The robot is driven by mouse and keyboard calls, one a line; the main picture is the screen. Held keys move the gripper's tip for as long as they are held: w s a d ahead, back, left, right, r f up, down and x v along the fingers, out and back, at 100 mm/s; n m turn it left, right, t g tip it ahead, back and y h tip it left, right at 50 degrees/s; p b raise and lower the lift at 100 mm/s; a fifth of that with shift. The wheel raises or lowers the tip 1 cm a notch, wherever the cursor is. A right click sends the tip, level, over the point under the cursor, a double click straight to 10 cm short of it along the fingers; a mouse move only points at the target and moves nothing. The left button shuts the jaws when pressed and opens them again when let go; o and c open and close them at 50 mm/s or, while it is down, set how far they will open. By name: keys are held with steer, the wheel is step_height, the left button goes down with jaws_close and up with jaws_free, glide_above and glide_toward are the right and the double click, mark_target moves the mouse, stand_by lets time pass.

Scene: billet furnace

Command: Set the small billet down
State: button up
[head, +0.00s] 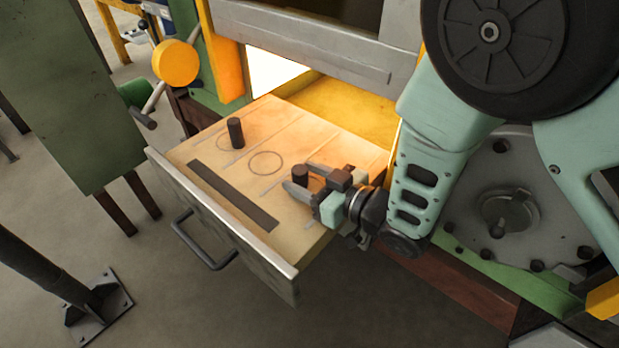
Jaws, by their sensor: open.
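The small billet (300,174) is a short dark cylinder that stands upright on the pale drawer-like tray (207,153), at its right side. My gripper (302,186) is open around or right beside this billet, low over the tray. The fingers partly hide the billet's lower part, and I cannot tell whether they touch it. A taller dark billet (236,133) stands upright farther left on the tray, inside a drawn ring. An empty drawn ring (265,163) lies between the two billets.
The furnace mouth (275,72) glows behind the tray. A dark strip (232,195) lies along the tray's front, behind a raised front panel with a handle (203,245). A yellow round knob (176,63) and a green cabinet (65,95) stand to the left.

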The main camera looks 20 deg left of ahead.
steer(key=shift+r, duration=0.2)
steer(key=shift+s+d+f, duration=0.1)
steer(key=shift+d, duration=0.3)
steer(key=b+v, duration=0.3)
steer(key=v, duration=0.8)
steer(key=shift+s, duration=0.15)
